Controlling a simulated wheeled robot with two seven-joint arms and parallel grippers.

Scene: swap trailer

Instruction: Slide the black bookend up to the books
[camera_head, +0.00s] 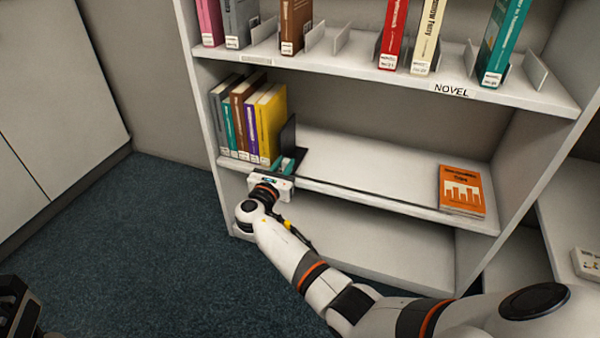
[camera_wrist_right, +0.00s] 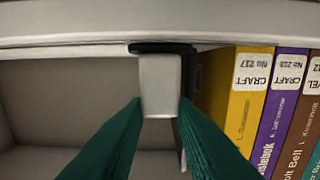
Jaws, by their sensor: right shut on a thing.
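The black bookend (camera_head: 289,134) stands upright on the middle shelf, just right of a row of books (camera_head: 240,122). The yellow book (camera_head: 270,125) is at the row's right end. In the right wrist view, the yellow book (camera_wrist_right: 240,95) is close beside the bookend's dark edge (camera_wrist_right: 187,110); I cannot tell whether they touch. My right gripper (camera_head: 290,163) is at the shelf front, its teal fingers shut on the bookend, partly hiding its base. Its fingers (camera_wrist_right: 160,105) also show in the wrist view, with a pale grey piece between them. My left gripper (camera_head: 18,305) is partly visible at the lower left.
An orange book (camera_head: 461,190) lies flat at the right of the middle shelf (camera_head: 390,170), with bare shelf between it and the bookend. The upper shelf (camera_head: 350,72) holds more books and pale bookends. A grey cabinet (camera_head: 60,85) stands at the left.

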